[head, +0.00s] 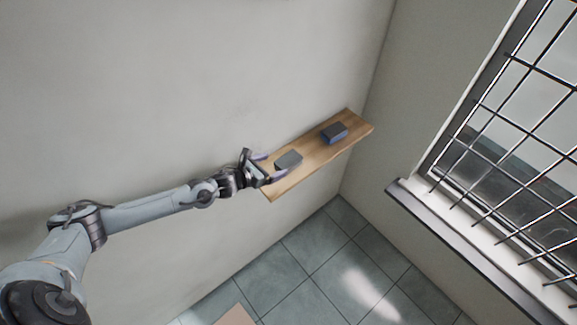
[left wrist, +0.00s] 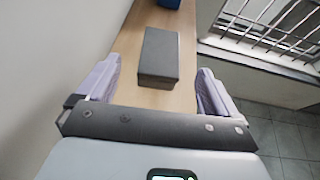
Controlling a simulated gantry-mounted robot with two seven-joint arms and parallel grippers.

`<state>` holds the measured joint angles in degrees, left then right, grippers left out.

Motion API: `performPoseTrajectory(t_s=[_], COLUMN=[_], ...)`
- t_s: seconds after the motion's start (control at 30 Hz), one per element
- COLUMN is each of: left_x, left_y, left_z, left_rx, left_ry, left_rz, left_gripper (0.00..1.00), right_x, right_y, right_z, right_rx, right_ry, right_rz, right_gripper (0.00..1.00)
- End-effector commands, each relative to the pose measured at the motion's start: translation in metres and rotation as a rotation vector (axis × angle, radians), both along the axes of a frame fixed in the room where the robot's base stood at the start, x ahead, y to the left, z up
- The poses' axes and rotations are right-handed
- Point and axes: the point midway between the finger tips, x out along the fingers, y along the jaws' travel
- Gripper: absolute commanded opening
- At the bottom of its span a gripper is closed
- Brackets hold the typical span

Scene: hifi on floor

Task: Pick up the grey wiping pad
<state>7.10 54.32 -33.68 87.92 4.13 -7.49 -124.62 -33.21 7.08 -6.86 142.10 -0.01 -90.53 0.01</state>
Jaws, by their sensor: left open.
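The grey wiping pad (head: 289,160) lies on the near end of a wooden shelf (head: 307,158). In the left wrist view the grey pad (left wrist: 159,55) is a flat dark grey block, lying between and a little ahead of the fingertips. My left gripper (head: 273,166) is open at the near end of the shelf, with one finger on each side of the pad. In the left wrist view the open left gripper (left wrist: 154,88) has clear gaps on both sides of the pad, and nothing is held. My right gripper is not in view.
A blue block with a dark top (head: 334,132) sits farther along the shelf; part of it shows in the left wrist view (left wrist: 170,3). The wall runs along the shelf's back edge. A barred window (head: 510,130) is at the right, with tiled floor (head: 330,265) below.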

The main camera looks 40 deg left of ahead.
Motion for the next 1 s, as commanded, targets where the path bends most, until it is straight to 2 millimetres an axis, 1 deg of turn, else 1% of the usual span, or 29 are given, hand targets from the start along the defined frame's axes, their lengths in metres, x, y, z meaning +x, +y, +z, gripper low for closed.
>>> performPoseTrajectory(t_s=[0.03, 0.1, 0.23, 0.43, 0.67, 0.8, 1.0], left_x=[0.008, 0.016, 0.026, 0.033, 0.056, 0.069, 0.076], left_y=[-0.002, -0.003, -0.005, -0.006, -0.011, -0.013, -0.015], left_z=[-0.007, -0.011, -0.013, -0.016, -0.032, -0.036, -0.036], left_rx=[-0.002, -0.004, -0.005, -0.005, -0.006, -0.006, -0.005], left_ry=[-0.004, -0.002, -0.001, 0.001, -0.001, 0.000, 0.001], left_rz=[0.001, 0.002, 0.002, 0.002, 0.004, 0.004, 0.002], left_gripper=[0.94, 0.94, 0.94, 0.94, 0.94, 0.94, 0.94], right_x=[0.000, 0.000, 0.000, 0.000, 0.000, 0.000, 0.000], right_y=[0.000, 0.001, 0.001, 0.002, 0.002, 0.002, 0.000], right_z=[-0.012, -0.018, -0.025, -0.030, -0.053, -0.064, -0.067], right_rx=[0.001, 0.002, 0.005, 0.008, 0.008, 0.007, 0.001], right_ry=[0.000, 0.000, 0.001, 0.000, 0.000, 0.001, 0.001], right_rz=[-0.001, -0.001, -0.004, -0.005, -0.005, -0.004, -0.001], right_gripper=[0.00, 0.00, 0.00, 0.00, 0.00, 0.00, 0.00])
